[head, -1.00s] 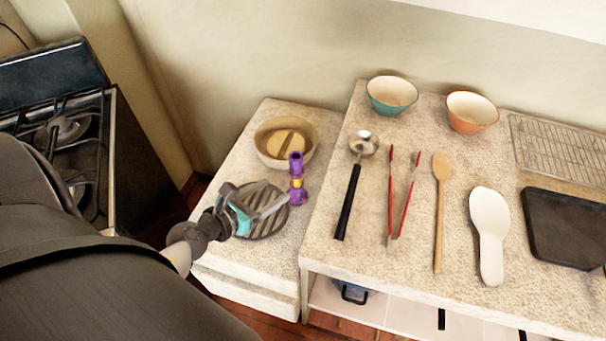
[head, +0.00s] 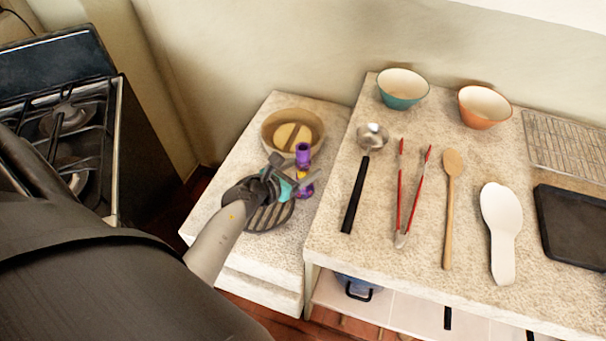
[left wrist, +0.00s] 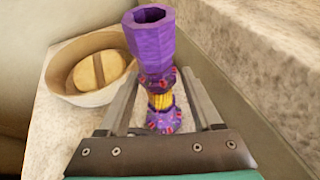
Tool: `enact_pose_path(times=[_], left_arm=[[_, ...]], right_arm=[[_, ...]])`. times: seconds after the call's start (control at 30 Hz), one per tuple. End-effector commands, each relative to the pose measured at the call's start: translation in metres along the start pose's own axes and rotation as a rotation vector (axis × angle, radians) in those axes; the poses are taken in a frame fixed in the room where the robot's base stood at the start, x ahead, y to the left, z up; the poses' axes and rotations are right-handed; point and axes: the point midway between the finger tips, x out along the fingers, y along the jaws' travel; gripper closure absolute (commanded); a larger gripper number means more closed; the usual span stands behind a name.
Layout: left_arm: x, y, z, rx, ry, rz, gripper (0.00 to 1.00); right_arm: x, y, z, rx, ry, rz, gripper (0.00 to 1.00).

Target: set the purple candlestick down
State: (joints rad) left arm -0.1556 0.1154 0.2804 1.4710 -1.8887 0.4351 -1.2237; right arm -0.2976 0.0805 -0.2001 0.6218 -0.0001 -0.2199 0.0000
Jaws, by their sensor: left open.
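The purple candlestick (head: 303,156) stands upright on the lower stone-topped surface (head: 222,208), close to the side of the higher counter. It has a yellow band in its middle, and in the left wrist view (left wrist: 152,45) its hollow top faces the camera. My left gripper (head: 291,178) is open, with one finger on each side of the candlestick's lower part. The fingers hide part of its stem in the head view. Whether a finger touches it I cannot tell. My right gripper is not in view.
A bowl with a round wooden thing inside (head: 267,132) stands just behind the candlestick. A dark slatted round trivet (head: 268,217) lies under my left gripper. The higher counter (head: 330,235) at right carries a ladle (head: 355,195), red tongs (head: 416,195) and bowls. A stove (head: 75,130) is at left.

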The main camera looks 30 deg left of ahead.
Motion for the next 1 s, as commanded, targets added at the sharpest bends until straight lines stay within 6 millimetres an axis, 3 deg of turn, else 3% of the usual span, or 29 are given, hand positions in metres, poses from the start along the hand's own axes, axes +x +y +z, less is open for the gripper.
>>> enact_pose_path(times=[0.2,0.53,1.0], left_arm=[[0.025,0.001,-0.002,0.000,-0.001,-0.001,0.34],[0.029,0.001,-0.001,0.000,0.000,-0.001,0.34],[0.028,0.001,-0.001,0.000,0.000,-0.001,0.87]], right_arm=[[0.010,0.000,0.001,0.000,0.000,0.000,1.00],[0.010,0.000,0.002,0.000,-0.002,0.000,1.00],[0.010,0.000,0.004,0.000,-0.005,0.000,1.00]])
